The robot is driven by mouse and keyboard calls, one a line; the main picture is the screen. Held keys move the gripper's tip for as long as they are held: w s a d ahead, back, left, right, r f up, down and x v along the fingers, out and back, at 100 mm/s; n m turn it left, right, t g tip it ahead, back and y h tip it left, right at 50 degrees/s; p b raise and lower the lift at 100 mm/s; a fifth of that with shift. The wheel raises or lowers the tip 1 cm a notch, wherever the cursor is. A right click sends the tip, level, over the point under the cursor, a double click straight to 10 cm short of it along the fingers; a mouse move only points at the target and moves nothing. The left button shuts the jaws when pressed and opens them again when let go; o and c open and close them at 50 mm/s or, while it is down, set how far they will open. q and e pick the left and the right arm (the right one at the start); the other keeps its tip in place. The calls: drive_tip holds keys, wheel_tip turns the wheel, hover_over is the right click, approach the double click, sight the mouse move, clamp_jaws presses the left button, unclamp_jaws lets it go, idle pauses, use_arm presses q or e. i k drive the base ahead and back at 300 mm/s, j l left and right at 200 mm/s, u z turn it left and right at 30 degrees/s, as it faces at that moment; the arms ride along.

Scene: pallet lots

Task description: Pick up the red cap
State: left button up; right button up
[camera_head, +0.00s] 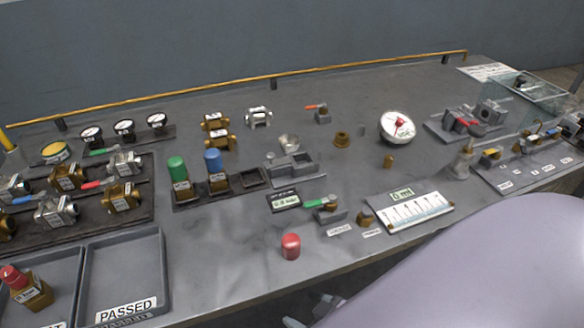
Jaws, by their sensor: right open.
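A red cap (291,246) stands alone on the grey bench top near its front edge. A second red cap (13,277) sits on a brass valve (32,292) in the tray at the lower left. My right gripper (309,313) shows only in small part, at the bottom, below the bench's front edge. It is open, apart from the standing red cap, and nothing shows between its fingers. My left gripper is not in view.
A grey tray labelled PASSED (161,283) lies left of the standing red cap. A green cap (177,169) and a blue cap (213,160) top brass valves behind it. A measuring card (410,212) lies to the right. Bench top around the standing cap is mostly clear.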

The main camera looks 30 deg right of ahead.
sight(290, 243)
drive_tip(key=l+z, duration=0.1)
drive_tip(key=z, duration=0.85)
drive_tip(key=i+j, duration=0.05)
